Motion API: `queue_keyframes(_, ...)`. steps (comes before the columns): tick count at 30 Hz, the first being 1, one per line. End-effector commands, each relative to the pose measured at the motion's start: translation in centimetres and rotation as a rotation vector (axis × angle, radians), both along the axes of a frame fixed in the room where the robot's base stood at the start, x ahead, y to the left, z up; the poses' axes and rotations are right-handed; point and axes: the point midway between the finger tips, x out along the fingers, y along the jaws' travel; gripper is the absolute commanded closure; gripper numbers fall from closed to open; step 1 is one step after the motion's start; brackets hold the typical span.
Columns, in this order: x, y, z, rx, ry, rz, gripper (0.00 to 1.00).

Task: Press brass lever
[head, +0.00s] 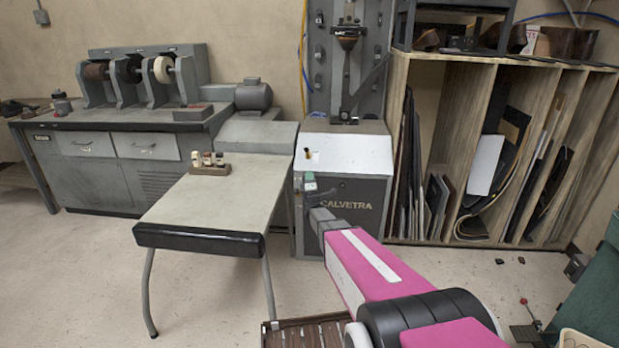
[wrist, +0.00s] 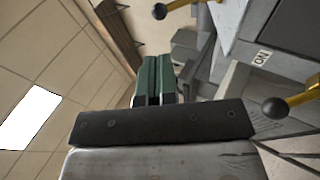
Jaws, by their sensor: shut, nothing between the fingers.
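The sole stitcher (head: 360,152) stands at the middle back, with CALVETRA on its grey front. A small dark and brass-coloured part (head: 307,153) shows on its pale top; I cannot tell if it is the lever. In the wrist view, a brass lever (wrist: 298,98) with a dark ball knob enters from the right, and a second brass rod (wrist: 180,5) with a similar knob shows at the top. My gripper (head: 309,178) is in front of the stitcher's left front edge. Its green fingers (wrist: 157,62) are shut and empty, apart from both knobs.
A pale-topped table (head: 215,205) stands left of the stitcher, with a small rack of bottles (head: 209,165) on it. A grey bench with grinding wheels (head: 125,118) is behind it. A wooden shelf (head: 480,80) stands to the right. Open floor lies at front left.

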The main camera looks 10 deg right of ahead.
Motion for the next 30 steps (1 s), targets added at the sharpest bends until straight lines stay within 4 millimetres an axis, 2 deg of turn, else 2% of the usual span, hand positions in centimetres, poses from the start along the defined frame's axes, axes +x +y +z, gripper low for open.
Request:
queue_keyframes(1,1.2,0.0,0.5,0.000,-0.002,0.000,1.00)
queue_keyframes(6,3.9,-0.1,2.2,0.000,-0.001,0.000,1.00)
queue_keyframes(15,7.9,-0.3,4.8,0.000,-0.001,0.000,1.00)
queue_keyframes(21,9.1,-0.3,5.6,0.000,0.000,0.000,1.00)
queue_keyframes(30,9.2,-0.3,5.8,0.000,0.001,0.000,1.00)
